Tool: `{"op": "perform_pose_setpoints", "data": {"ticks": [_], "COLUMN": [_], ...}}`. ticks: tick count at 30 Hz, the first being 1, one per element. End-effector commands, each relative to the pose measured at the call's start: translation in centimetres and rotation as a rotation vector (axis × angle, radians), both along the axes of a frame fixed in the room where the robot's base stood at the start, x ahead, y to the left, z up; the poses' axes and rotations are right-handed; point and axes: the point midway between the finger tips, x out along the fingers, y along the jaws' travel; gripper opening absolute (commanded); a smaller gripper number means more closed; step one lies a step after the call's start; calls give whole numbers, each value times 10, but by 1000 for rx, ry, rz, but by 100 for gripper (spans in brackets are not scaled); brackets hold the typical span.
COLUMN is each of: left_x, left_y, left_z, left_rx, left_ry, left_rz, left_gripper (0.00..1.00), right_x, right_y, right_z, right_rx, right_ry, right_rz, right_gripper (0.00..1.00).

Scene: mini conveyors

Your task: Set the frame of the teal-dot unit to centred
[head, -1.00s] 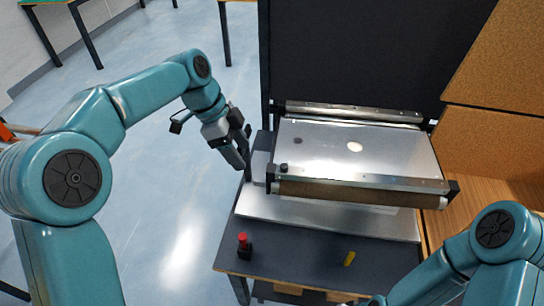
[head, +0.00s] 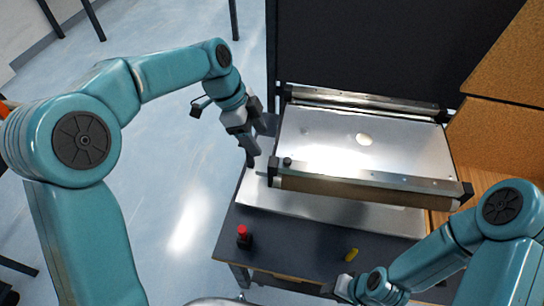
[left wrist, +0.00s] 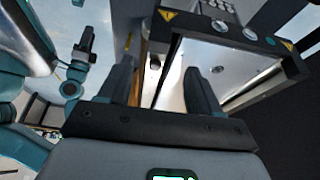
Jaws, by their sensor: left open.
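A mini conveyor unit (head: 330,145) with a pale shiny belt surface stands on a light base plate (head: 400,219) on a dark table. It has a front metal rail with a brown roller below it and a small black knob (head: 287,161) at the front left corner. My left gripper (head: 252,140) is open and empty, beside the unit's left end. In the left wrist view its two fingers (left wrist: 160,80) are apart, with the unit's frame (left wrist: 235,45) beyond them. My right gripper (head: 345,287) is low at the front, its jaws unclear.
A red button on a black box (head: 244,238) stands at the table's front left. A small yellow object (head: 351,254) lies near the front edge. A dark panel (head: 370,45) rises behind, and wooden boards (head: 505,120) stand on the right.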

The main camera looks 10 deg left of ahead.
Motion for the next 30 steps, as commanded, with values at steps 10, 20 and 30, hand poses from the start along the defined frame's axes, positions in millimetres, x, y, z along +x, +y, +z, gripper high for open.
{"op": "perform_pose_setpoints", "data": {"ticks": [10, 20, 30], "left_x": [2, 6, 6], "left_y": [-29, -37, -37], "left_z": [-69, -90, -90], "left_rx": [0, 0, 0], "left_ry": [2, -1, -1], "left_rz": [-2, 0, 0], "left_gripper": [64, 64, 12], "right_x": [0, 0, 0], "right_y": [0, 0, 0], "right_z": [8, 10, 10], "right_rx": [0, 0, 0], "right_ry": [0, 0, 0], "right_rz": [0, 0, 0], "right_gripper": [43, 43, 43]}}
